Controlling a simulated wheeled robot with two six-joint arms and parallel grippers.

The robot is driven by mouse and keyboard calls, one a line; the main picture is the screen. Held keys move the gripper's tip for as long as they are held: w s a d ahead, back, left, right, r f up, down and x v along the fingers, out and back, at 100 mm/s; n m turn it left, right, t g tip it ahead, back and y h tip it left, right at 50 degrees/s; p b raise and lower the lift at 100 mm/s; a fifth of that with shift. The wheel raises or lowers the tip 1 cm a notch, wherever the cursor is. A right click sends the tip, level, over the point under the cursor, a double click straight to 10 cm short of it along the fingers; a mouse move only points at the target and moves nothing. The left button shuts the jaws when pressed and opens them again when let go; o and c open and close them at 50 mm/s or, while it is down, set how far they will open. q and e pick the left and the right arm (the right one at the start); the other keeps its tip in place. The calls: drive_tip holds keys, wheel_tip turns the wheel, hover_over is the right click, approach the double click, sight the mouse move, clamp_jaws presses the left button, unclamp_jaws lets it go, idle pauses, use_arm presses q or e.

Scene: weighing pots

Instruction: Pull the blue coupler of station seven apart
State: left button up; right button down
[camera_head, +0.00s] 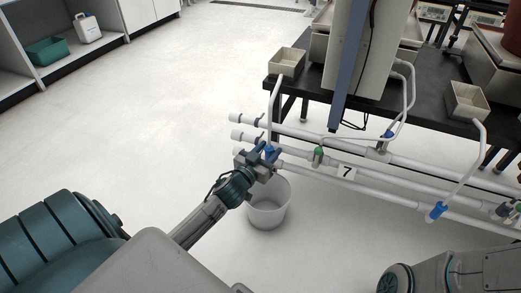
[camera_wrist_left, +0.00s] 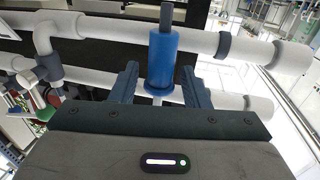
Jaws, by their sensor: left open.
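The blue coupler (camera_wrist_left: 162,58) stands upright between the two fingers of my open left gripper (camera_wrist_left: 160,78), with a dark stub at its upper end. It does not look clamped; whether either finger touches it I cannot tell. In the head view the left gripper (camera_head: 264,157) is at the left ends of the white pipes, around the coupler (camera_head: 269,150), which it partly hides. My right gripper is not in view.
A translucent bucket (camera_head: 268,207) stands on the floor below the left gripper. A green fitting (camera_head: 318,156) and another blue coupler (camera_head: 437,211) sit to the right. The black table (camera_head: 425,122) stands behind the pipes. Open floor lies to the left.

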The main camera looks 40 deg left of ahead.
use_arm(q)
drive_tip(key=s+b, duration=0.1)
drive_tip(key=s, duration=0.9)
drive_tip(key=shift+d+b, duration=0.2)
drive_tip(key=shift+b, duration=0.2)
drive_tip(key=shift+r, duration=0.1)
